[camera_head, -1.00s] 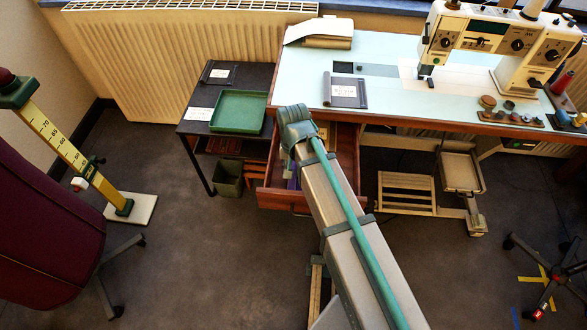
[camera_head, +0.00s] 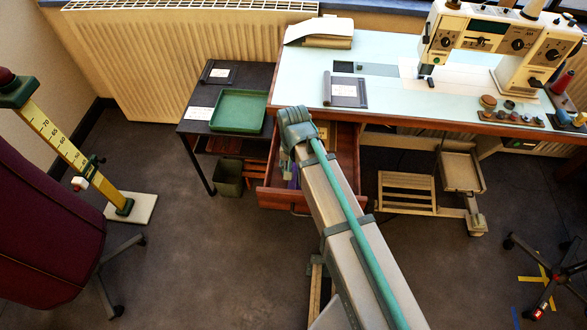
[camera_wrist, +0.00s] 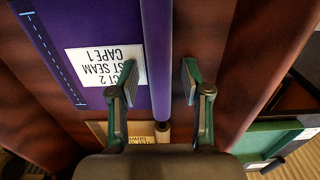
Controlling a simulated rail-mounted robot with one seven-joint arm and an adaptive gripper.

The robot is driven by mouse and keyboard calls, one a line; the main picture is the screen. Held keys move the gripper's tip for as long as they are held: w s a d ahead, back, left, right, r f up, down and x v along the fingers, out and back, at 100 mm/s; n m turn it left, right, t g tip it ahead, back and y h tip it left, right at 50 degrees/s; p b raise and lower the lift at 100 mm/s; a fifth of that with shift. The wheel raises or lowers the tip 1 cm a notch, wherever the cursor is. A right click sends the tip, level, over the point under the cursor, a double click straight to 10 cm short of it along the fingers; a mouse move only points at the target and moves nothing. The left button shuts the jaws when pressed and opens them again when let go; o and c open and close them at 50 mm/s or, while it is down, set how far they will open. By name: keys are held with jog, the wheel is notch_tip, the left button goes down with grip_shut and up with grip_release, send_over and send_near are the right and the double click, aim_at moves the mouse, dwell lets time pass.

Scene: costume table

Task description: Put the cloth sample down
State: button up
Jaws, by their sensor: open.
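A purple cloth sample (camera_wrist: 90,45) with a white label reading "CAPE 1" lies flat in the open wooden drawer (camera_wrist: 205,20). Its rolled purple edge runs between my two fingers in the wrist view. My gripper (camera_wrist: 160,80) is open, one finger on each side of this roll. I cannot tell whether a finger touches it. In the head view my arm hides most of the drawer (camera_head: 285,200), and only a sliver of purple shows there.
A low black table (camera_head: 190,122) left of the drawer holds a green tray (camera_head: 238,128) and two dark labelled samples. Another dark labelled sample (camera_head: 345,90) lies on the pale blue sewing table (camera_head: 385,48). A beige card (camera_wrist: 140,130) shows beneath the roll's near end.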

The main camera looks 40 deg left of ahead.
notch_tip(320, 180, up, 12)
dwell(0.6)
